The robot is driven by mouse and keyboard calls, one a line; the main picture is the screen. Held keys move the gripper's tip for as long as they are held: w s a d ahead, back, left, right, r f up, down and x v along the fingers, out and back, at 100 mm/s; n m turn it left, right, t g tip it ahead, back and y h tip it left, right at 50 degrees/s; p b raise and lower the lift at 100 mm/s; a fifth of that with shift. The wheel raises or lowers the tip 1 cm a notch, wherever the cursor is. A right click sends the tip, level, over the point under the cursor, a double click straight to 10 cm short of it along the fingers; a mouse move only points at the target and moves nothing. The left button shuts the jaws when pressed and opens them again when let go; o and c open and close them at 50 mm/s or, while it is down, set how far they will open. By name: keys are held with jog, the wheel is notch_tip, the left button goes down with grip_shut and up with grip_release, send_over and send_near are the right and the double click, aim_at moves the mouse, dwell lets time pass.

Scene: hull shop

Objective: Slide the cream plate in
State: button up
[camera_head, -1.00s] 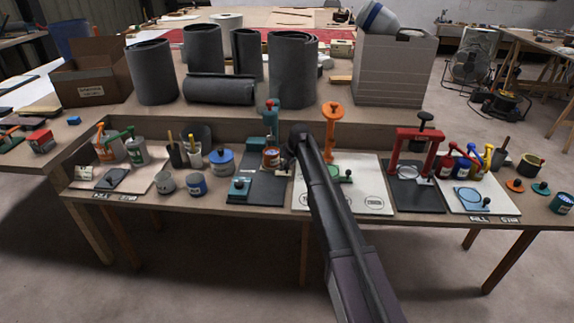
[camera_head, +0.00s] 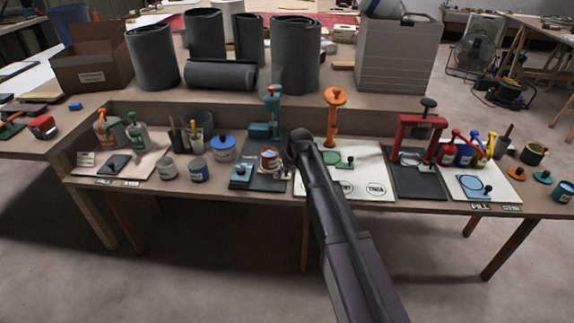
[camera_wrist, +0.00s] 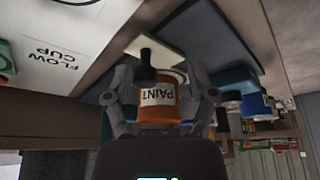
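In the head view the tin (camera_head: 269,159) is on or just above the cream plate (camera_head: 267,175). The plate's pale edge also shows beyond the tin in the wrist view (camera_wrist: 157,48). A black knob (camera_wrist: 147,62) stands by the tin. My arm hides part of the plate's right side. The teal press (camera_head: 272,105) stands behind, on the dark mat (camera_head: 262,184).
A teal block with a knob (camera_head: 240,174) sits left of the plate. A white board with an orange stand (camera_head: 334,115) is to the right, then a red frame (camera_head: 418,135). The bench's front edge is close.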

jog(key=s, duration=0.1)
jog(key=s+r+p, duration=0.1)
jog(key=shift+s+d+r, duration=0.1)
jog(key=shift+s+r, duration=0.2)
jog(key=p+v, duration=1.2)
jog(key=v, duration=0.1)
jog(key=s+d+f+m+g+h+b, duration=0.1)
jog(key=s+d+f+m+b, duration=0.3)
jog(key=s+d+f+b, duration=0.3)
jog(key=s+d+f, duration=0.2)
jog(key=s+d, duration=0.1)
jog(key=shift+d+f+h+b, duration=0.25)
jog(key=shift+d+h+b, duration=0.05)
jog(key=shift+d+b, duration=0.1)
jog(key=shift+s, duration=0.1)
jog(key=shift+r, duration=0.1)
jog(key=w+a+r+n+t+y+p, duration=0.1)
jog(key=w+a+r+n+p, duration=0.3)
jog(key=w+a+r+p, duration=0.3)
jog(key=w+a+r, duration=0.1)
jog(key=w+a, duration=0.2)
jog(key=w, duration=0.1)
jog(key=shift+w+a+r+y, duration=0.2)
jog(key=shift+a+y, duration=0.2)
jog(key=shift+f, duration=0.2)
jog(key=b+x, duration=1.2)
jog(key=x, duration=0.1)
jog(key=shift+w+f, duration=0.15)
jog(key=shift+f, duration=0.05)
dwell(0.3)
